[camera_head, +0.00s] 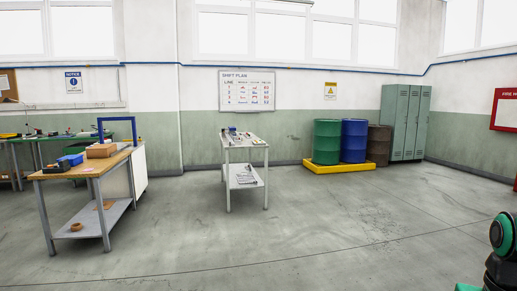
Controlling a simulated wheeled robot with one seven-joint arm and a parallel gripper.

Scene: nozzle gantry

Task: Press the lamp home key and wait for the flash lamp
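Neither the lamp home key nor the flash lamp can be made out in the head view. A small white table (245,149) stands in the middle distance with several small items on its top (236,135), too small to tell apart. A dark and green part of my arm (503,240) shows at the right edge. My gripper is outside the view.
A wooden-topped workbench (52,174) with a blue frame (121,118) and boxes stands at left. A green bench (27,140) is behind it. Drums (327,142) stand on a yellow pallet (340,168), lockers (407,122) beside them. The floor (250,240) ahead is clear.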

